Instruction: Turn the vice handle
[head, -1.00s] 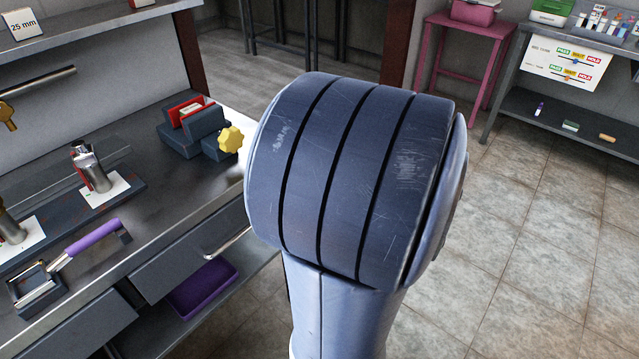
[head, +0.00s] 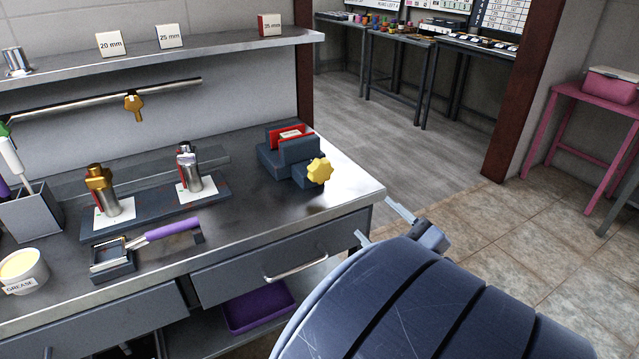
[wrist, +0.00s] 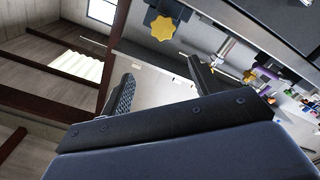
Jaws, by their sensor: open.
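The vice (head: 292,157) is a dark blue block with red jaws, standing on the right end of the metal bench. A pale block lies between its jaws. Its handle is a yellow star-shaped knob (head: 320,171) on the side facing me. In the wrist view the yellow knob (wrist: 162,27) shows at the top, beyond the fingers. My gripper (head: 384,224) is beyond the bench's right front corner, to the right of and lower in the picture than the knob. In the wrist view my gripper (wrist: 158,82) is open, with nothing between its fingers and apart from the knob.
The bench (head: 250,215) also holds two metal cylinders on white cards, a purple-handled tool (head: 172,229) and a grease tub (head: 22,268). A shelf (head: 200,45) with size blocks hangs above. A drawer handle (head: 296,267) juts out in front. Tiled floor lies open at right.

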